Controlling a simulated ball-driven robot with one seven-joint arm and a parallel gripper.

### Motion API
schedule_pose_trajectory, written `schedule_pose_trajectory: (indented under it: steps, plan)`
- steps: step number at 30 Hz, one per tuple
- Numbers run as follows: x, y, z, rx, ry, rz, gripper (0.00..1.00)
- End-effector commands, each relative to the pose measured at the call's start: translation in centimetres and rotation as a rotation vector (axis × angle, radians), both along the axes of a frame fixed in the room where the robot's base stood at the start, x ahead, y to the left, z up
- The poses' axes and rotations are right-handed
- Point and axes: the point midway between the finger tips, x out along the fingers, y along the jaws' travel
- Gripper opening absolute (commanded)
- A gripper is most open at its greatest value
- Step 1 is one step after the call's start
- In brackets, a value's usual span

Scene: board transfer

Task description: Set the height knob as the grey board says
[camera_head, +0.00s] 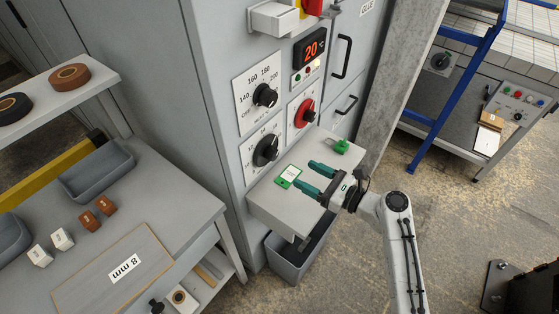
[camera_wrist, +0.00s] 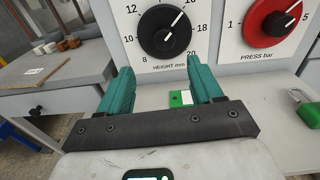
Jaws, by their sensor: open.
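The black height knob (camera_wrist: 165,31) sits on a white dial plate marked "HEIGHT mm", with numbers from 8 to 20. Its white pointer line points up and right, near 16. In the head view the knob (camera_head: 266,149) is the lower left one on the grey cabinet. A greyish board (camera_head: 88,285) with a brown edge lies on the left table and carries a label reading "8 mm". My gripper (camera_head: 303,173) is open and empty over the small shelf, in front of the cabinet and apart from the knob. In the wrist view its teal fingers (camera_wrist: 160,68) are spread below the dial.
A red press knob (camera_head: 305,113) is right of the height knob, and another black knob (camera_head: 265,95) is above. A green card (camera_head: 289,176) and a green padlock (camera_head: 341,146) lie on the shelf (camera_head: 262,198). A grey bin (camera_head: 290,262) stands below.

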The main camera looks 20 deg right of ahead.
Motion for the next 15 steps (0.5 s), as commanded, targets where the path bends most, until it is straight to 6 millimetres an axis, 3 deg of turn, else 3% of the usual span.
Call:
schedule_pose_trajectory:
  steps: [7,15]
  plan:
    - [1.1,0.0,0.0,0.044,-0.019,-0.03,0.65]
    - [5.2,2.4,0.1,0.042,-0.018,-0.027,0.65]
